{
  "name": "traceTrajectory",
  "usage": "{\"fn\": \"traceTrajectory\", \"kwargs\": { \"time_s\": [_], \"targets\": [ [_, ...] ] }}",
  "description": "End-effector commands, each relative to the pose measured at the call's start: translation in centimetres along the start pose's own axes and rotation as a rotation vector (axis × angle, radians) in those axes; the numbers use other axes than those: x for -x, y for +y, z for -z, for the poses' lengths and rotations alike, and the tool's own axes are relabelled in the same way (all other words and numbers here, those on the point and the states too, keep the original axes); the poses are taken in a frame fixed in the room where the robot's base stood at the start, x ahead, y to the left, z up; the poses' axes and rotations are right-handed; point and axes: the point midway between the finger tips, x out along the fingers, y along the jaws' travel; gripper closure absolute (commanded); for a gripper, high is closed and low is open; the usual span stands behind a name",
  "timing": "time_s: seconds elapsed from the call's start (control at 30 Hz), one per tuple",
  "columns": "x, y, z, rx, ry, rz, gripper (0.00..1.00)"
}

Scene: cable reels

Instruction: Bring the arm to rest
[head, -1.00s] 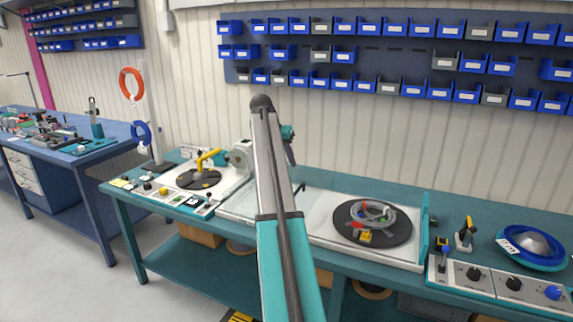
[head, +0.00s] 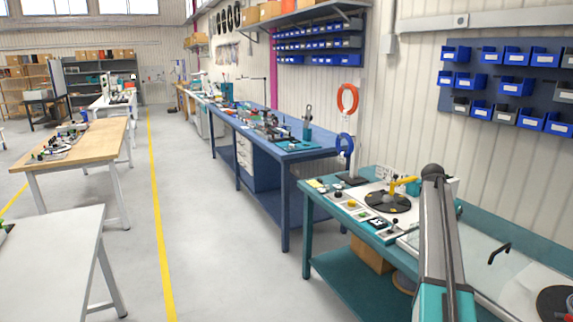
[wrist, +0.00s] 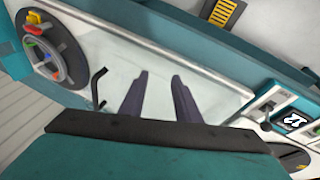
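My gripper (wrist: 159,76) shows in the wrist view with its two dark fingers apart and nothing between them. It hangs over the pale panel (wrist: 200,88) of the teal bench. In the head view my grey and teal arm reaches forward over the teal bench (head: 338,282) at the right, and the fingers are hidden behind it. A dark turntable with a coil and coloured pieces (wrist: 55,48) lies left of the fingers in the wrist view. A black bent handle (wrist: 98,85) stands close to the left finger.
A turntable with a yellow crank (head: 388,202) and a control strip (head: 365,215) are left of my arm. Orange (head: 347,98) and blue (head: 344,144) rings hang on a post. A blue bench (head: 262,128) stands beyond. The floor aisle (head: 215,250) at left is clear.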

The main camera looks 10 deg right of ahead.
Motion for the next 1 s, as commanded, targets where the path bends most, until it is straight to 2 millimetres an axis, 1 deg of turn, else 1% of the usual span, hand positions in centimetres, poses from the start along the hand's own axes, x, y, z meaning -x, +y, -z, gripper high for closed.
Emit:
{"fn": "traceTrajectory", "kwargs": {
  "time_s": [0.03,0.1,0.17,0.2,0.37,0.5,0.57,0.6,0.73,0.87,0.9,0.97,1.0],
  "targets": [
    [-1.5,-1.5,-1.8,0.025,-0.016,-0.006,0.70],
    [-3.2,-3.5,-3.9,0.056,-0.036,-0.012,0.70],
    [-4.7,-4.9,-5.7,0.082,-0.053,-0.017,0.70],
    [-5.6,-5.9,-7.0,0.099,-0.063,-0.020,0.70],
    [-9.4,-9.2,-12.3,0.166,-0.105,-0.033,0.70],
    [-12.6,-11.6,-17.3,0.227,-0.141,-0.042,0.70],
    [-13.9,-12.5,-19.4,0.254,-0.156,-0.045,0.70],
    [-14.8,-13.0,-20.9,0.271,-0.166,-0.048,0.70],
    [-17.5,-14.4,-25.7,0.330,-0.195,-0.056,0.70],
    [-20.0,-15.4,-30.6,0.390,-0.227,-0.062,0.70],
    [-20.8,-15.6,-32.1,0.409,-0.237,-0.064,0.70],
    [-21.9,-15.8,-34.4,0.437,-0.251,-0.067,0.70],
    [-22.6,-15.9,-35.9,0.455,-0.260,-0.070,0.70]
  ]
}}
